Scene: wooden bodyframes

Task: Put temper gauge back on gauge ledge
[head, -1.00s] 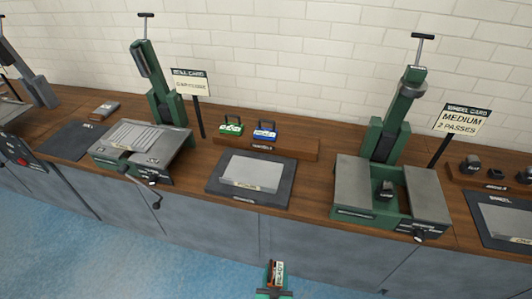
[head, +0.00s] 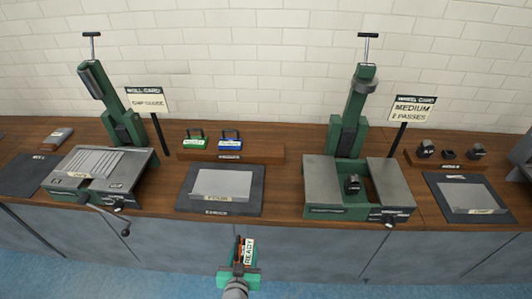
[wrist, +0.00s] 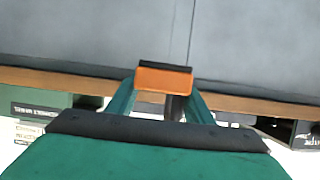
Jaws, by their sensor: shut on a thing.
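My gripper (head: 238,262) is shut on a small orange and dark piece with a white READY label (head: 249,251), which I take to be the temper gauge. In the wrist view the piece's orange face with a black top edge (wrist: 163,78) sits between the green fingers (wrist: 162,104). The gripper is held in front of the bench, over the floor side, apart from the bench top. A wooden ledge (head: 268,152) stands at the back of the bench, with a green gauge (head: 194,142) and a blue gauge (head: 230,142) on its left part. Its right part is bare.
A dark mat with a grey plate (head: 221,184) lies in front of the ledge. A green machine (head: 350,185) stands to its right and another (head: 100,175) to its left, with a crank sticking out. A sign post (head: 165,135) stands by the ledge's left end.

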